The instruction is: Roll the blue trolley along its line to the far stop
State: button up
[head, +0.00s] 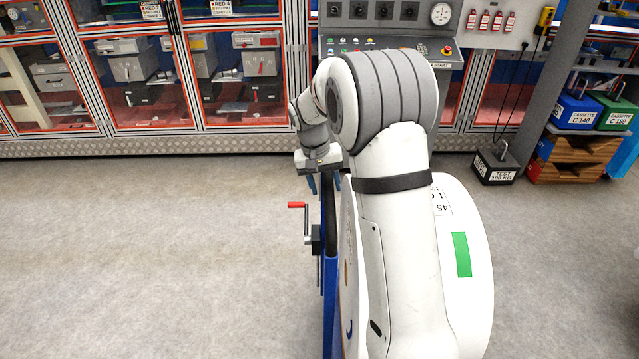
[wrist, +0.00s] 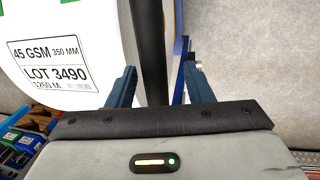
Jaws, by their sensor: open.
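The blue trolley (head: 331,290) stands on the floor in the head view, mostly hidden behind my arm. It carries a large white roll (head: 470,215) with a green patch and a printed label. The roll also shows in the wrist view (wrist: 85,20), its label reading LOT 3490. My gripper (head: 325,184) is above the trolley's far end, pointing down. In the wrist view my gripper (wrist: 159,70) is open, with a dark bar (wrist: 150,45) between its blue fingers. I cannot tell whether they touch it. The line and far stop cannot be made out.
A red-handled crank (head: 297,205) sticks out left of the trolley. Glass-fronted cabinets (head: 130,80) and a control panel (head: 390,42) line the back. A test weight (head: 495,167) and a shelf rack (head: 575,150) stand at right. The left floor is clear.

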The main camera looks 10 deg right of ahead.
jog(key=shift+d, duration=0.1)
jog(key=c, duration=0.8)
jog(key=shift+f, duration=0.1)
grip_shut()
